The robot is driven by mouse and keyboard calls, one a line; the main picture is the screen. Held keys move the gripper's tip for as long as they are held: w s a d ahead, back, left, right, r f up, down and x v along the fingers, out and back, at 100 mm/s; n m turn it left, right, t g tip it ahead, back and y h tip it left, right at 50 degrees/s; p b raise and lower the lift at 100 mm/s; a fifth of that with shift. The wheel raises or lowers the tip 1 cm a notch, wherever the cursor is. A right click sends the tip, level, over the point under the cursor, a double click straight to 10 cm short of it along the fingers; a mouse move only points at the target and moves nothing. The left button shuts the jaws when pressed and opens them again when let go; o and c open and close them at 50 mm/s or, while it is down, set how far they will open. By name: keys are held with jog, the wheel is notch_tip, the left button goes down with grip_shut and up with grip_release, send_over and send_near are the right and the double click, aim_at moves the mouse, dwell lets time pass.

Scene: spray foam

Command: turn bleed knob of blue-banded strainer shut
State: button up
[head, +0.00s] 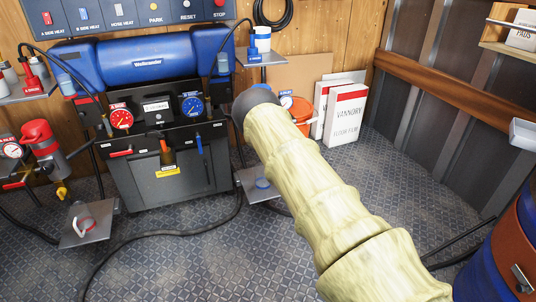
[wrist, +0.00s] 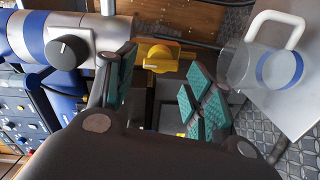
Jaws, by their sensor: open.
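The blue-banded strainer (wrist: 50,38) lies across the upper left of the wrist view, a silver body with blue bands and a round dark grey knob (wrist: 68,52). A yellow bleed knob (wrist: 160,58) shows just beyond my fingertips, seen in the gap between them. My gripper (wrist: 160,88) is open, its green-padded fingers apart on either side of the view of the yellow knob. I cannot tell that either finger touches it. In the head view my sleeved arm hides the gripper and most of the blue-banded strainer.
In the head view a red-topped strainer (head: 40,140) stands left of the black machine (head: 165,170). White boxes (head: 346,115) and an orange bucket (head: 302,115) lie beyond my arm.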

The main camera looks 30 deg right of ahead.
jog(key=v, duration=0.7)
jog(key=shift+s, duration=0.2)
